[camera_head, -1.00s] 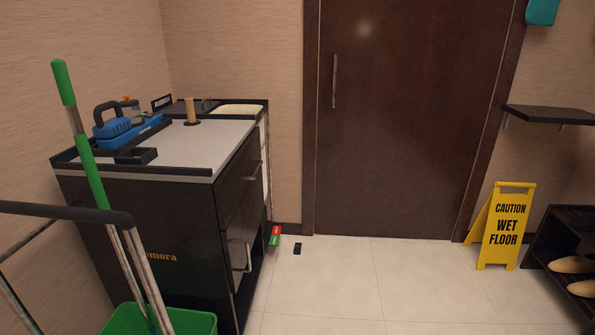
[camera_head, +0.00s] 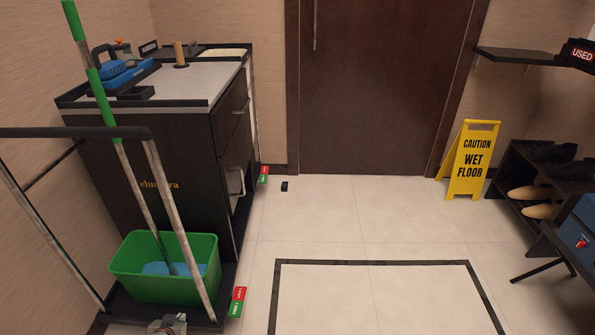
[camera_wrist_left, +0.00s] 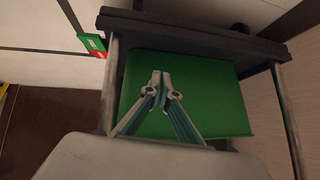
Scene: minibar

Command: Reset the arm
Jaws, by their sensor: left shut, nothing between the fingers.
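My left gripper (camera_head: 176,322) shows only in small part at the bottom edge of the head view, in front of the cart's base. In the left wrist view its two fingers (camera_wrist_left: 160,77) meet at the tips; it is shut and empty. Behind the fingers in that view is a green surface (camera_wrist_left: 210,95), apparently the bucket, between the cart's grey posts. I cannot tell the exact gap between the fingertips and it. My right gripper is not in view.
The cleaning cart holds a green bucket (camera_head: 205,285) and a green-handled mop (camera_head: 103,95). A yellow wet-floor sign (camera_head: 470,160) and a shoe rack (camera_head: 513,167) stand at right. Floor tiles before the door (camera_head: 375,90) are mostly clear.

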